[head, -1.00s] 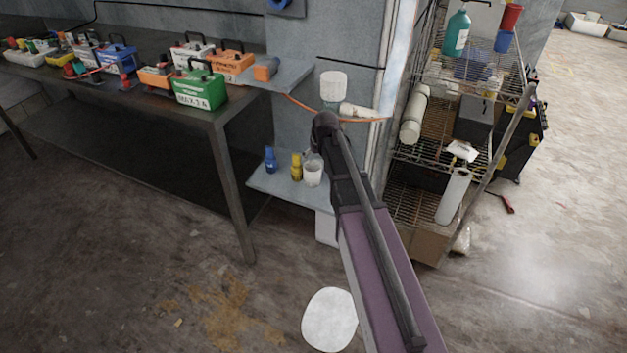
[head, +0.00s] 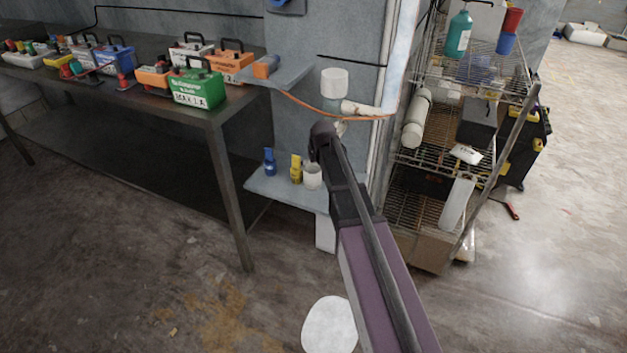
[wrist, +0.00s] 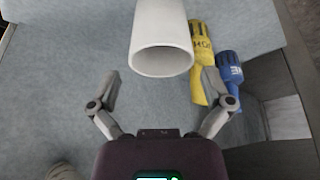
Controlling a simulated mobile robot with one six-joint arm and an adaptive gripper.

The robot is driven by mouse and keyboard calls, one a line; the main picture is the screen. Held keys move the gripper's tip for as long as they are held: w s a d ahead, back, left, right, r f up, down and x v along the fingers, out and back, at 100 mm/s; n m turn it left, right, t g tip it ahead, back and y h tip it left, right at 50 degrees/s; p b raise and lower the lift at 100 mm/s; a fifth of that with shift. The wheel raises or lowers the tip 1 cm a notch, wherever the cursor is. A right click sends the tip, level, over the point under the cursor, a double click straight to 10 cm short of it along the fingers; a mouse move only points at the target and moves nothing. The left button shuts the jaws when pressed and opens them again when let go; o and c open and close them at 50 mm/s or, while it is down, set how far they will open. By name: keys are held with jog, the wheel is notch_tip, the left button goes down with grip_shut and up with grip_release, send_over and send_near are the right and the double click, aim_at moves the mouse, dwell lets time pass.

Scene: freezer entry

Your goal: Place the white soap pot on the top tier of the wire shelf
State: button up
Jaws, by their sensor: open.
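The white soap pot (head: 313,177), an open white cup, stands on the low grey shelf beside the yellow and blue bottles. In the wrist view the pot (wrist: 162,45) is just ahead of my gripper (wrist: 160,78), its round opening facing the camera. My gripper is open, with one finger on each side of the pot's near end and visible gaps to both. In the head view my arm hides most of the gripper. The wire shelf stands at the right; its top tier (head: 468,72) holds a teal bottle (head: 459,34) and red and blue cups (head: 507,42).
A yellow bottle (wrist: 203,60) and blue bottle (wrist: 229,75) stand close to the right finger. A white fixture (head: 334,82) with a pipe and orange cable is on the wall above. A workbench (head: 225,118) with several coloured boxes is at left. The top tier's front part looks fairly bare.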

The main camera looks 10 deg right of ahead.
aim_at(313, 172)
jog(key=shift+f, duration=0.15)
jog(key=shift+b+x, duration=2.45)
jog(key=shift+x, duration=0.05)
jog(key=shift+s, duration=0.1)
jog(key=c, duration=0.9)
notch_tip(313, 172, up, 3)
jog(key=p, duration=0.3)
jog(key=s+d, duration=0.1)
jog(key=s, duration=0.4)
jog(key=s+d+r+p, duration=0.1)
jog(key=s+d, duration=0.1)
jog(key=s, duration=0.3)
jog(key=s+d+r+p, duration=0.1)
jog(key=s, duration=0.4)
jog(key=shift+s+d, duration=0.15)
jog(key=shift+d, duration=0.05)
